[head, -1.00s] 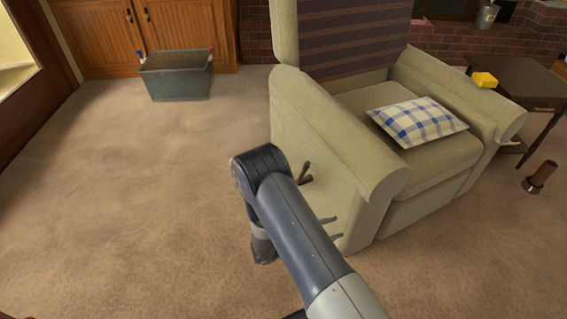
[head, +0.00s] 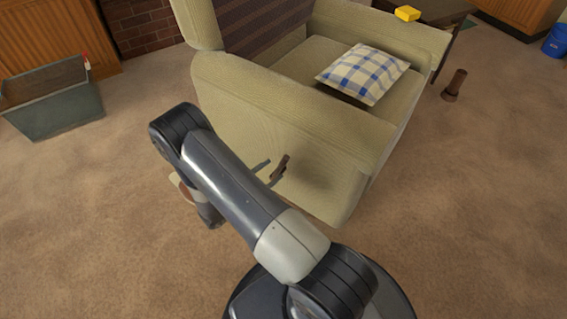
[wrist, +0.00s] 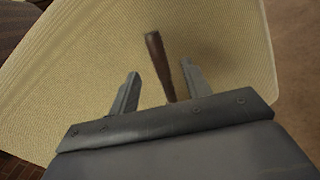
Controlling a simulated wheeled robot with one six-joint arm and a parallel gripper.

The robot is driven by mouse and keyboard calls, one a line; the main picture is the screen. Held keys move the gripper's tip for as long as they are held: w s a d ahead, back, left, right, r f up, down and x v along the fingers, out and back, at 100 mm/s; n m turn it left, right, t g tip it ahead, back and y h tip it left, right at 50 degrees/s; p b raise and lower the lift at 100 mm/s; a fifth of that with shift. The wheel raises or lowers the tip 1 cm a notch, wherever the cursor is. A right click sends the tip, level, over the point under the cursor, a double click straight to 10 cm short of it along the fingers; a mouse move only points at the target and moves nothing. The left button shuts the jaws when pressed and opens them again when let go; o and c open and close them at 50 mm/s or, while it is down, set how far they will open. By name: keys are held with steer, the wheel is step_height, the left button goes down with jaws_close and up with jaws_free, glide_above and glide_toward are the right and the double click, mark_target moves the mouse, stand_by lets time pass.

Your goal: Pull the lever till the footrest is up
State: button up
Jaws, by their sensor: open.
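The beige recliner (head: 290,115) stands upright in the head view, its near side facing me. Its brown lever (head: 284,163) sticks out low on that side; it also shows in the wrist view (wrist: 157,58). My gripper (wrist: 160,68) is open, with one finger on each side of the lever in the picture. I see no clear contact between fingers and lever. In the head view my gripper (head: 274,170) is right beside the lever, partly hidden by my arm. The chair's front is seen nearly edge-on, and no raised footrest shows.
A blue-and-white checked pillow (head: 363,73) lies on the seat. A yellow block (head: 407,13) is beyond the far armrest. A brown cylinder (head: 455,85) stands on the carpet at right. A grey-green bin (head: 53,100) is at left. The carpet around the chair's near side is clear.

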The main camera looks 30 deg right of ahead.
mark_target(280, 165)
steer(key=shift+b+x, duration=0.5)
steer(key=shift+x, duration=2.55)
steer(key=shift+c, duration=0.6)
jaws_close()
